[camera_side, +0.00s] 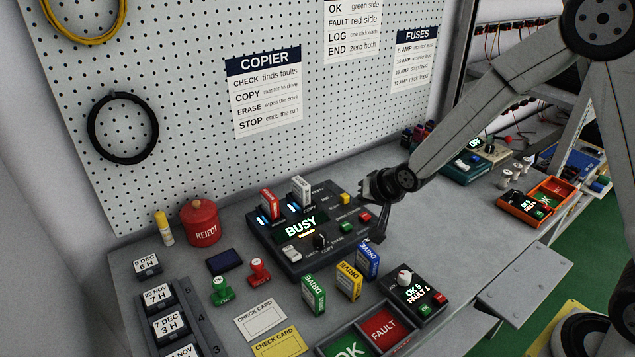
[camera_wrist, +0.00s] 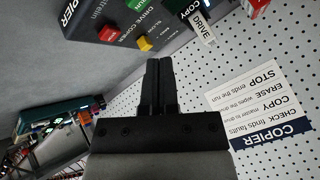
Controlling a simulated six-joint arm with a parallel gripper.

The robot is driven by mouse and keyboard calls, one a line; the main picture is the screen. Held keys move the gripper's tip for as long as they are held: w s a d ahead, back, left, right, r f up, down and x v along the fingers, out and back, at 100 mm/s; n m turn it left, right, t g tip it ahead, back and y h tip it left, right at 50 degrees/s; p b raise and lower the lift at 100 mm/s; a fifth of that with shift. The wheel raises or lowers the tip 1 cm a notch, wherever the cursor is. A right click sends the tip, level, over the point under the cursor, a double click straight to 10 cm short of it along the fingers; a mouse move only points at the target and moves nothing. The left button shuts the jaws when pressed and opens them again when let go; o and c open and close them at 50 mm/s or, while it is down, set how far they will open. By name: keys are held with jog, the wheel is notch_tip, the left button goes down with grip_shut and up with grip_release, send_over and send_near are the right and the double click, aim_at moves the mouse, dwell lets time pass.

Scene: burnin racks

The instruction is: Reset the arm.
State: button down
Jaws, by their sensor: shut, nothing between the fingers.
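My gripper (camera_side: 376,237) is at the right side of the drive copier (camera_side: 290,262), close to its right edge; I cannot tell whether it touches. In the wrist view my gripper's fingers (camera_wrist: 158,65) are together with nothing between them. The copier's screen reads BUSY (camera_side: 300,228). A red drive (camera_side: 269,205) and a white drive (camera_side: 301,191) stand upright in its slots. The copier also shows upside down at the top of the wrist view (camera_wrist: 90,22), with red, green and yellow buttons beyond the fingertips.
Green (camera_side: 313,294), yellow (camera_side: 349,281) and blue (camera_side: 367,261) drives stand in front of the copier. A counter box (camera_side: 412,296) reads OK 5, FAULT 1. OK (camera_side: 347,346) and FAULT (camera_side: 386,328) trays lie at the front. A pegboard (camera_side: 200,100) rises behind.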

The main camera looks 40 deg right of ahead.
jog(key=s+d+r+n+g, duration=0.1)
jog(key=s+n+g, duration=0.1)
jog(key=s, duration=0.8)
jog(key=s+d+r+n+g, duration=0.1)
jog(key=s+n+g, duration=0.2)
jog(key=s, duration=0.6)
jog(key=shift+s+d+r+n+g+h, duration=0.3)
jog(key=shift+s+d+n, duration=0.1)
jog(key=shift+n, duration=0.5)
dwell(5.2)
